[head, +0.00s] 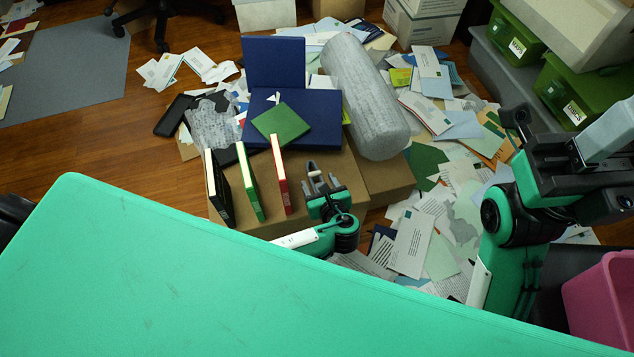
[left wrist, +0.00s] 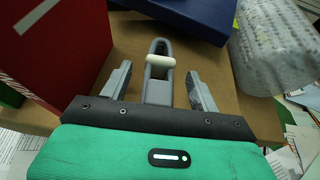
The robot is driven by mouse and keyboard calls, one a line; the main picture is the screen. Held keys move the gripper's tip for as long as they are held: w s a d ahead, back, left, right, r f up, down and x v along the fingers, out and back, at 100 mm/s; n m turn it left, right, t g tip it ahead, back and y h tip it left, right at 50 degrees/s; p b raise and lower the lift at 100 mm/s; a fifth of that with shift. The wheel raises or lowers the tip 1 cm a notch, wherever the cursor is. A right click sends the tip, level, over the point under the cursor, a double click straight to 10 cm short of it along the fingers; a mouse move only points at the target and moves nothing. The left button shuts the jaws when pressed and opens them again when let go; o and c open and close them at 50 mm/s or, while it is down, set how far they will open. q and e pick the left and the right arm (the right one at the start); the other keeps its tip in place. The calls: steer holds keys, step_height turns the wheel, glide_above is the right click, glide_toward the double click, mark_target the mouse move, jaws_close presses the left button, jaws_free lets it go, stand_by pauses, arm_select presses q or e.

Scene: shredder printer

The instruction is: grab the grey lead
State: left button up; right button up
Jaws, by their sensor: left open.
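The grey lead (left wrist: 158,55) shows in the left wrist view as a narrow grey loop with a cream band (left wrist: 160,61) around it, on the brown cardboard box top (left wrist: 235,105). My left gripper (left wrist: 160,90) is open, with one finger on each side of the lead and gaps between. The palm hides the lead's near end. In the head view my left gripper (head: 322,183) is over the box (head: 345,175), and a small grey tip of the lead (head: 311,168) shows at its fingers. My right arm is at the right; its fingers cannot be made out.
Red (head: 279,175), green (head: 250,182) and black (head: 217,188) books stand upright left of the gripper. Blue binders (head: 325,115) and a grey wrapped roll (head: 362,95) lie behind. Loose papers cover the floor at right. A green surface (head: 230,270) fills the foreground.

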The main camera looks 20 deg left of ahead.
arm_select(q)
steer(key=c, duration=1.1)
steer(key=shift+c, duration=0.2)
